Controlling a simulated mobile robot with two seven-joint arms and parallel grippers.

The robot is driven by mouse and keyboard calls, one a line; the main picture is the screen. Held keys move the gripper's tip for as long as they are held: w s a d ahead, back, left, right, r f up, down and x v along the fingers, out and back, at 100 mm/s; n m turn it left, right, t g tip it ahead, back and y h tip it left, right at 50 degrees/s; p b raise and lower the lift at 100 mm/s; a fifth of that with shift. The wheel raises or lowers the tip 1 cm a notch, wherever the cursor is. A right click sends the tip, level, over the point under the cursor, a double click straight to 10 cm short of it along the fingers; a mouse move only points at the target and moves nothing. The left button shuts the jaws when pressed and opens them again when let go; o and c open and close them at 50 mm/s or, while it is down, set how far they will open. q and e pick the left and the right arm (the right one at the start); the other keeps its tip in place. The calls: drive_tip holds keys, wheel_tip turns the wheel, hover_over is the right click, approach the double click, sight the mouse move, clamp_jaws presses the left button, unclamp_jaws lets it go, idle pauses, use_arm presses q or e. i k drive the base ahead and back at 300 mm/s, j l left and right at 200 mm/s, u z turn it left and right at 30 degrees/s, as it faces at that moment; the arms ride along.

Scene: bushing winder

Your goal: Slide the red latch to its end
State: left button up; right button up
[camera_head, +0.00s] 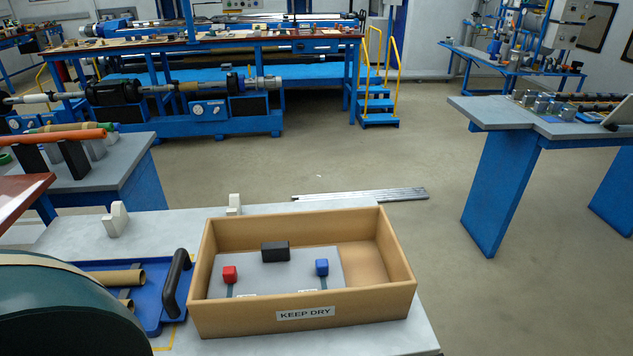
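The red latch (230,274) is a small red block near the left front of a flat grey plate (262,276). A short dark strip (229,291) runs from it toward the plate's front edge. The plate lies inside an open brown box (398,284) with a "KEEP DRY" label. A similar blue block (322,267) is at the plate's right side, also with a dark strip in front. A black block (275,251) stands at the plate's back edge. The box's front wall hides the plate's lowest part. Neither of my grippers is in view.
The box stands on a grey table (413,335). To its left is a blue tray (148,297) with brown tubes and a black handle (175,284). A large dark green rounded object (60,312) fills the lower left corner. The box's right end has bare floor inside.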

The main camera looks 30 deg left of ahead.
sight(229, 274)
drive_tip(key=u, duration=1.3)
